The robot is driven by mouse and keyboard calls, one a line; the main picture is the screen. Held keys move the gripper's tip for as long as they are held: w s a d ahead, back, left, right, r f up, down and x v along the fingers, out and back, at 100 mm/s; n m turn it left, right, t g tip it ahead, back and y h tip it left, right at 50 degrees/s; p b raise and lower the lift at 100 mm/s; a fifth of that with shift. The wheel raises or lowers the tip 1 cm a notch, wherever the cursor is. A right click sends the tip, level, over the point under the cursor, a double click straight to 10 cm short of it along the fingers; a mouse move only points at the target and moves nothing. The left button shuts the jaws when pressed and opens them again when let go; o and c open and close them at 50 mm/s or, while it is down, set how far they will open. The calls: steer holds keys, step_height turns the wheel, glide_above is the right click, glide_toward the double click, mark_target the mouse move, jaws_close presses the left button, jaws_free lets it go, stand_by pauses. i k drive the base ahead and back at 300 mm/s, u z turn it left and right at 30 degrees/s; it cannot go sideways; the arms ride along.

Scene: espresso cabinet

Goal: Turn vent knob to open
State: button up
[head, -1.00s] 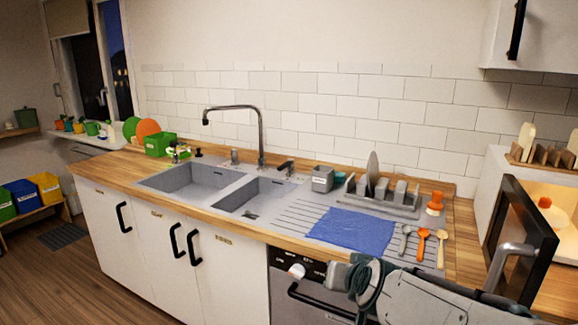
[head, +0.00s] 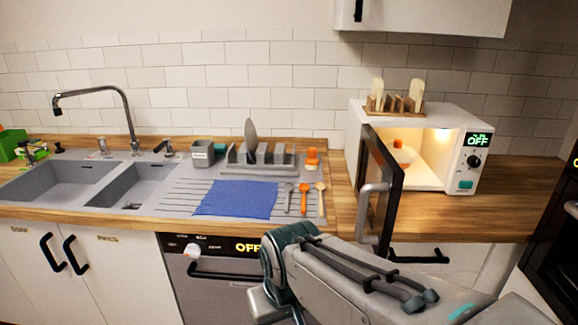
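I cannot identify a vent knob in the head view. A black appliance (head: 552,225) is cut off at the right edge, with a light handle and part of a lit display. My arm reaches in from the lower right, and its bent grey and teal joint shows in front of the dishwasher. My gripper's fingers cannot be made out.
An open-doored, lit microwave (head: 465,140) reads OFF and has a dark knob (head: 474,161). Its door (head: 380,190) juts forward. A dishwasher (head: 215,285) with a white knob (head: 193,249) sits under the counter. A sink (head: 135,185) and blue cloth (head: 236,198) are left.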

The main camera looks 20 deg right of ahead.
mark_target(399, 143)
steer(key=z, duration=1.4)
steer(key=k, duration=0.55)
steer(key=z, duration=0.75)
steer(key=i, duration=1.5)
steer(key=u, duration=0.85)
steer(key=i, duration=0.5)
steer(key=u, duration=0.35)
